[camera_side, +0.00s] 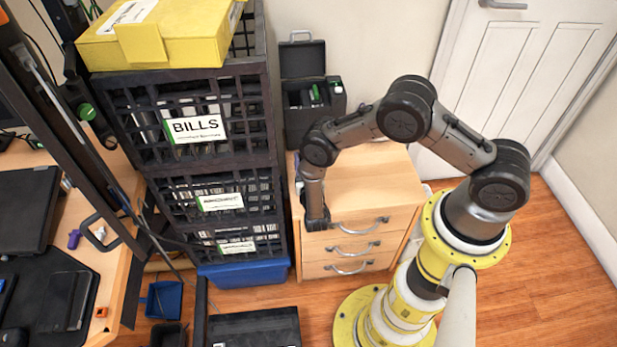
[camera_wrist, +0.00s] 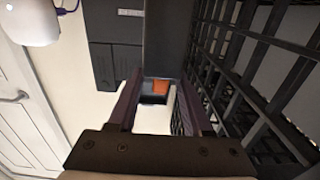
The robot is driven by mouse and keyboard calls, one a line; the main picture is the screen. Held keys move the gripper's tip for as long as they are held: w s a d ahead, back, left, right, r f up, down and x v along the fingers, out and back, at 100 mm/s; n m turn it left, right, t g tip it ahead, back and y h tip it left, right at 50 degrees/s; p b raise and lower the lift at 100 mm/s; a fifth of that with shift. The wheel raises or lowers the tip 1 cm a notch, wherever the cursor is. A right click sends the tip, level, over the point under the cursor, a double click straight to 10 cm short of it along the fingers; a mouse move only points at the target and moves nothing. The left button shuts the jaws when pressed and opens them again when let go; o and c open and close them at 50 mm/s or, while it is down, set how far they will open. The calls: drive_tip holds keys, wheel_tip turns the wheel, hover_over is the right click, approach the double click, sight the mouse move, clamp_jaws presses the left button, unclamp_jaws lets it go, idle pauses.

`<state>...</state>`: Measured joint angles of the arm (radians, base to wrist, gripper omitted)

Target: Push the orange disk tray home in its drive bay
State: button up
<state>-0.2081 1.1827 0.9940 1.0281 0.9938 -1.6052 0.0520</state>
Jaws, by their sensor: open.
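In the wrist view a small orange patch (camera_wrist: 160,87) shows in a dark box-like frame (camera_wrist: 148,98), in line with the gap between my fingers. It may be the orange disk tray in its bay, but it is too small to tell how far in it sits. My gripper (camera_wrist: 160,80) is open, one finger on either side of this view, with nothing seen held. In the side view my gripper (camera_side: 316,222) is beside the crate stack, in front of the drawer unit. The tray and bay cannot be made out there.
Black lattice crates (camera_side: 280,150) stand close to my gripper's left; their lattice (camera_wrist: 235,70) fills the wrist view's right. A wooden drawer unit (camera_side: 385,185) and an open black case (camera_side: 305,120) stand nearby. A small orange square (camera_side: 101,312) lies on the desk.

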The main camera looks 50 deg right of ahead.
drive_tip(key=s+a+g+y, duration=0.1)
drive_tip(key=a, duration=0.2)
drive_tip(key=s+a+f+g+y, duration=0.1)
drive_tip(key=s+a, duration=0.1)
drive_tip(key=a, duration=0.1)
drive_tip(key=s+a+m+y, duration=0.1)
drive_tip(key=s+a, duration=0.1)
drive_tip(key=a, duration=0.2)
drive_tip(key=shift+s+f+g+y, duration=0.15)
drive_tip(key=shift+f+g+y, duration=0.15)
drive_tip(key=shift+g+y, duration=0.1)
drive_tip(key=w+a+r+g+y, duration=0.35)
drive_tip(key=a+r+y, duration=0.35)
drive_tip(key=a+r, duration=0.4)
wheel_tip(320, 180, up, 15)
drive_tip(key=n+y, duration=0.3)
drive_tip(key=s+d+r+n+y, duration=0.1)
drive_tip(key=s+d+r+n, duration=0.3)
drive_tip(key=s+r, duration=0.8)
drive_tip(key=s+d+r+n+h, duration=0.1)
drive_tip(key=s+d+r, duration=0.2)
drive_tip(key=s, duration=0.5)
drive_tip(key=s+d+r+n+h, duration=0.1)
drive_tip(key=s+d+r+n, duration=0.1)
drive_tip(key=s+d, duration=0.3)
drive_tip(key=s+g, duration=0.1)
drive_tip(key=s, duration=0.2)
drive_tip(key=shift+s+r, duration=0.25)
drive_tip(key=shift+r, duration=0.15)
